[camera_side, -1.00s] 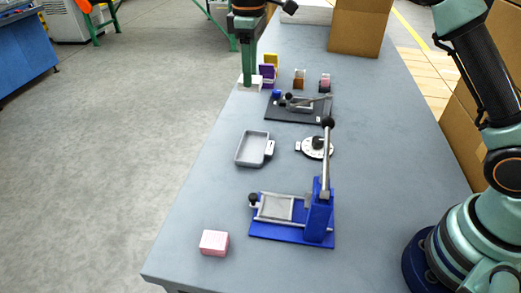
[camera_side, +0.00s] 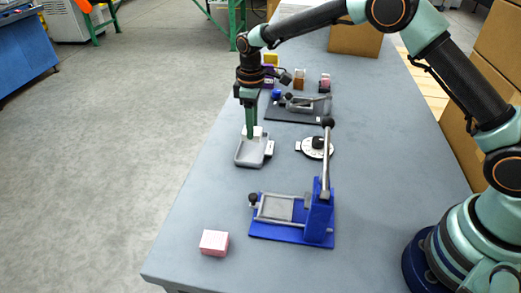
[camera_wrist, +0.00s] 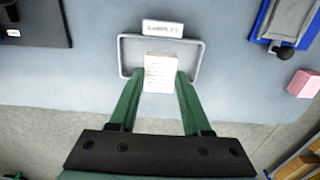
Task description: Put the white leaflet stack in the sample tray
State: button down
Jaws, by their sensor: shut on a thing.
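The white leaflet stack (camera_wrist: 160,74) is held between the green fingers of my gripper (camera_wrist: 158,84) in the wrist view. My gripper also shows in the side view (camera_side: 251,130), shut on the stack, with a small white part of the stack (camera_side: 257,131) visible at the fingertips. The sample tray (camera_side: 240,157) is a shallow grey tray with a small label tab on its right side. In the wrist view the stack overlaps the tray (camera_wrist: 127,58), whose label reads "SAMPLES". Whether the stack touches the tray floor I cannot tell.
A blue clamp fixture (camera_side: 290,236) and a pink block (camera_side: 214,242) are nearer the front. A round dial (camera_side: 316,147) lies right of the tray. A dark fixture (camera_side: 298,108) and several small coloured stacks (camera_side: 299,80) stand behind. The table's left front is mostly clear.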

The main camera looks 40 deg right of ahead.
jog(key=shift+f, duration=2.2)
jog(key=shift+f, duration=0.1)
jog(key=shift+c, duration=1.8)
grip_release()
